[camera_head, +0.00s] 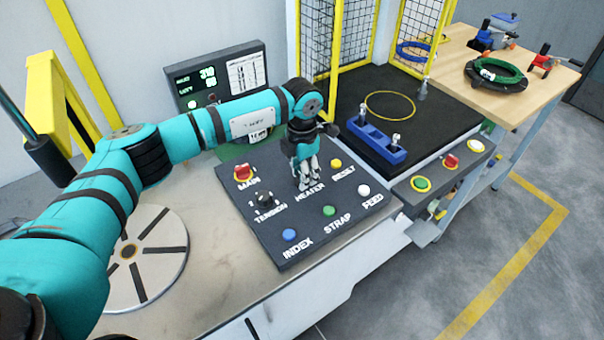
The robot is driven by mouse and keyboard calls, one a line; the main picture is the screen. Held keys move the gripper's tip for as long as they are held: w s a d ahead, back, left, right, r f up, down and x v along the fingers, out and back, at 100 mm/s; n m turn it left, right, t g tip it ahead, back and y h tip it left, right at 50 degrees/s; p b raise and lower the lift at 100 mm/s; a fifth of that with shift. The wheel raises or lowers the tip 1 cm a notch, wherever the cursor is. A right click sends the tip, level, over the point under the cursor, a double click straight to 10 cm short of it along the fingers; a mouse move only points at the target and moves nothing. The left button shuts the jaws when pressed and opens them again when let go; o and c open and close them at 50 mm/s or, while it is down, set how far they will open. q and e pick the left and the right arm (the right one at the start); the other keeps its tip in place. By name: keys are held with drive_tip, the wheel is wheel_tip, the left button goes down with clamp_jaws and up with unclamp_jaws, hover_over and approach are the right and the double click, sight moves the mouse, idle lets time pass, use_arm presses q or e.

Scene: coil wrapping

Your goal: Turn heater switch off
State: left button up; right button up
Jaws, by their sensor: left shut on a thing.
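The dark control panel (300,243) lies on the bench in the middle of the head view. My left gripper (307,182) points down at the panel, just above the HEATER label (310,190). It is shut on the heater switch, which its fingers hide, so the switch's position cannot be told. The red MAIN switch (243,173) is to its left, the yellow RESET button (336,163) to its right, and the black TENSION knob (263,200) to its lower left. My right gripper is not in view.
A blue INDEX button (289,235), green STRAP button (329,210) and white FEED button (363,190) sit along the panel's front. A display box (215,80) stands behind. A round slotted plate (150,255) is at left. Yellow guard frames (335,60) rise behind the panel.

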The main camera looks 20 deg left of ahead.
use_arm(q)
drive_tip(key=shift+r, duration=0.1)
idle(0.4)
drive_tip(key=o, duration=1.2)
drive_tip(key=shift+c, duration=0.2)
wheel_tip(320, 180, up, 12)
